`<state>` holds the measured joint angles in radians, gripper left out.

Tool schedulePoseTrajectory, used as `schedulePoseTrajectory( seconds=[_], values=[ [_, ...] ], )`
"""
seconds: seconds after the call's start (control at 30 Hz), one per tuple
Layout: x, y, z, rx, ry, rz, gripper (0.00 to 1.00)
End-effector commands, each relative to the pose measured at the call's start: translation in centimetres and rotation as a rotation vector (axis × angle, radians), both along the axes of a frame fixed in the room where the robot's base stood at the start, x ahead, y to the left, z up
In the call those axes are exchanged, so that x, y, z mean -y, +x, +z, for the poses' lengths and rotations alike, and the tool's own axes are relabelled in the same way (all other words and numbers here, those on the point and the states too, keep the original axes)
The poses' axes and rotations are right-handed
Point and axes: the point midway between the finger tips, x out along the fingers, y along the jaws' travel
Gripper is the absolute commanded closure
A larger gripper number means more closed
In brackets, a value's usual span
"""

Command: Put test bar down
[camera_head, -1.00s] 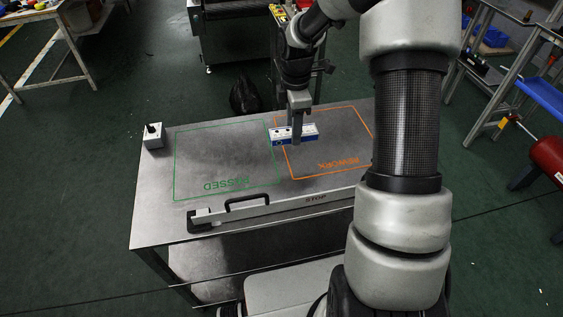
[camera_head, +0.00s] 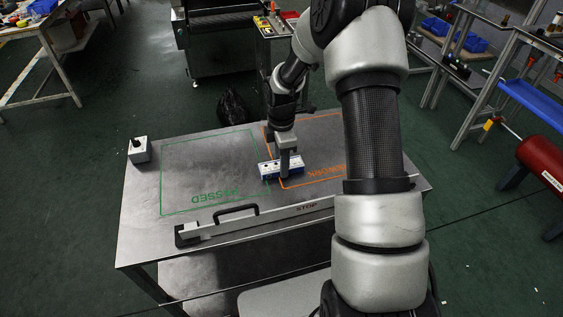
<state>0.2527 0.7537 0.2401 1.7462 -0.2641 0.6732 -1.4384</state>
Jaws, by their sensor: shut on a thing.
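The test bar (camera_head: 269,172) is a small blue and white block with dark spots on its face. My gripper (camera_head: 284,176) is shut on it, with a finger across its near face. The bar appears over the left edge of the orange REWORK outline (camera_head: 281,187), its left end towards the green PASSED outline (camera_head: 162,185). Both outlines are on the grey metal table (camera_head: 140,225). I cannot tell whether the bar touches the table or hangs just above it. The far finger is hidden.
A rail marked STOP (camera_head: 290,211) with a black handle (camera_head: 236,210) runs along the table's front. A small switch box (camera_head: 139,150) stands at the back left corner. The PASSED area is bare. My arm hides much of the table's right side.

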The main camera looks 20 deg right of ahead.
Motion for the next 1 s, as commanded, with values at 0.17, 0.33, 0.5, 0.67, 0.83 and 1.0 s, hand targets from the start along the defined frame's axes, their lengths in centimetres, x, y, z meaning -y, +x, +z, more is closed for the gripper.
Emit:
schedulePoseTrajectory(
  seconds=[0.17, 0.33, 0.5, 0.67, 0.83, 1.0],
  values=[
    [0.0, 0.0, -0.2, 0.0, 0.0, 0.0, 0.56],
    [0.0, 0.0, -0.2, 0.0, 0.0, 0.0, 0.44],
    [0.0, 0.0, -0.2, 0.0, 0.0, 0.0, 0.44],
    [0.0, 0.1, 1.0, 0.003, 0.0, 0.0, 0.44],
    [0.1, 0.1, 4.3, 0.005, -0.001, 0.0, 0.44],
    [0.1, 0.1, 8.1, 0.005, -0.001, -0.001, 0.44]
  ],
)
